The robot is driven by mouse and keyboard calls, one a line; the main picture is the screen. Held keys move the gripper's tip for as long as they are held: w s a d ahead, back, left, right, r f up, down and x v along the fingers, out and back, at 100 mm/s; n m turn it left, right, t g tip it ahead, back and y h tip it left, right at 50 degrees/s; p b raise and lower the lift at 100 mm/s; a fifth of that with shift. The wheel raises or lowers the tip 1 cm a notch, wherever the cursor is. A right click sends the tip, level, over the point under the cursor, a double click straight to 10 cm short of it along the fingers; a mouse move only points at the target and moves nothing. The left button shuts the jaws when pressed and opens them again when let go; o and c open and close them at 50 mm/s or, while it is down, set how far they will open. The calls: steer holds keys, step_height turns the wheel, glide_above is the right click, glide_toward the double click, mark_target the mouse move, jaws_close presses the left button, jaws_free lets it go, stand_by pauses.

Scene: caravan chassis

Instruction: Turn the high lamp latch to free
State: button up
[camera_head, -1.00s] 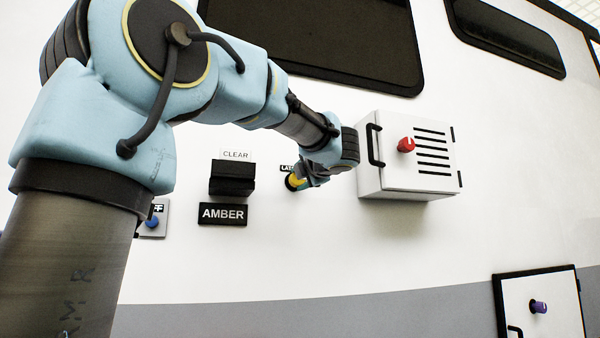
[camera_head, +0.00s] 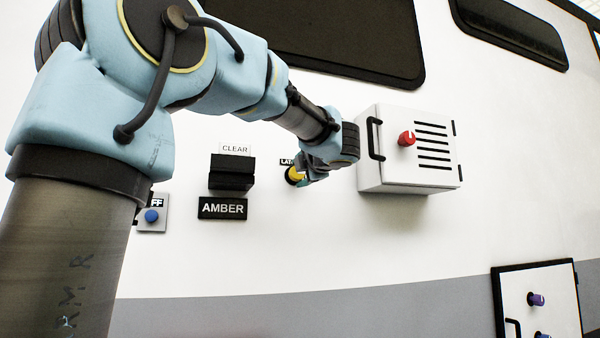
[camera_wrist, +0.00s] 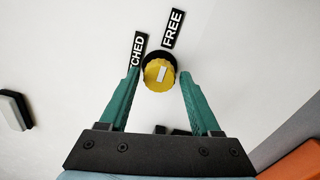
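The lamp latch is a round yellow knob (camera_wrist: 156,82) on a black base, with a small white mark on its face. In the wrist view a "FREE" label (camera_wrist: 173,29) sits above it to the right, and a partly hidden label ending in "CHED" (camera_wrist: 137,52) sits to its upper left. In the head view the yellow knob (camera_head: 293,175) is partly covered by my gripper (camera_head: 310,176). In the wrist view my gripper (camera_wrist: 159,77) is open. Its two teal fingers lie on either side of the knob, with gaps showing; I see no contact.
A white box (camera_head: 405,174) with a handle and red knob (camera_head: 406,139) juts out right of my gripper. A black block (camera_head: 232,172) between "CLEAR" and "AMBER" labels and a blue knob (camera_head: 152,216) are to the left. A low hatch (camera_head: 540,315) is at lower right.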

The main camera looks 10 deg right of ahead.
steer(key=shift+o, duration=0.9)
steer(key=s+d+b, duration=0.1)
steer(key=s+b, duration=0.3)
steer(key=s, duration=0.6)
steer(key=shift+s+d, duration=0.15)
steer(key=shift+s, duration=0.25)
steer(key=shift+s, duration=0.1)
